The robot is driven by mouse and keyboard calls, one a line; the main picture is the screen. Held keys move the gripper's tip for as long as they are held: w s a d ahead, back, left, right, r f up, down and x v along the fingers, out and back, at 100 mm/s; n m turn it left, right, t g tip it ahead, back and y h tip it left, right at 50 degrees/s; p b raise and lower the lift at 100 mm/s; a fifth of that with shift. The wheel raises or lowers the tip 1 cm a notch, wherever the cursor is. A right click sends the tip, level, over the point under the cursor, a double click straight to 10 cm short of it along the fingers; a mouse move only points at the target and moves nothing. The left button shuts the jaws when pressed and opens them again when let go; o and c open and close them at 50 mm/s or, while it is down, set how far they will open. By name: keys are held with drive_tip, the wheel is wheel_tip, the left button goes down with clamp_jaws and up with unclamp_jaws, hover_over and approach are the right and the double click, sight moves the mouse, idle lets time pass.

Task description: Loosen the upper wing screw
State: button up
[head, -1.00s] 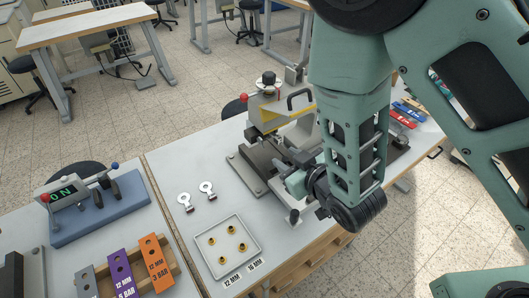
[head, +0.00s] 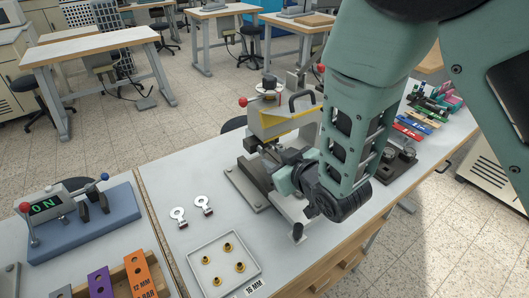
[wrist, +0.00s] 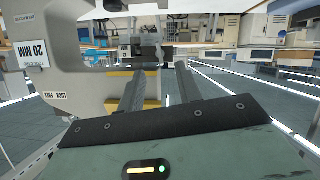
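The stamping press (head: 291,121), grey with a yellow stripe, stands on the bench. My gripper (head: 277,163) is low at its front, and my wrist hides part of the press. In the wrist view, the two fingers of my gripper (wrist: 160,72) stand apart with a gap between them. A dark grey part (wrist: 148,52) shows at or just beyond the fingertips; I cannot tell whether it is the upper wing screw, or whether a finger touches it. The grey press body with its "20 MM" and "LOCK FREE" labels (wrist: 54,97) is at the left.
A white tray (head: 199,259) with several brass pieces and two ring-ended metal pieces (head: 178,216) lie left of the press. A blue device reading "ON" (head: 85,228) is further left. Coloured blocks (head: 412,127) lie at the right.

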sight(263, 153)
drive_tip(key=p+x, duration=0.1)
drive_tip(key=x, duration=0.5)
drive_tip(key=shift+w+a, duration=0.15)
drive_tip(key=shift+w, duration=0.15)
drive_tip(key=shift+f, duration=0.15)
clamp_jaws()
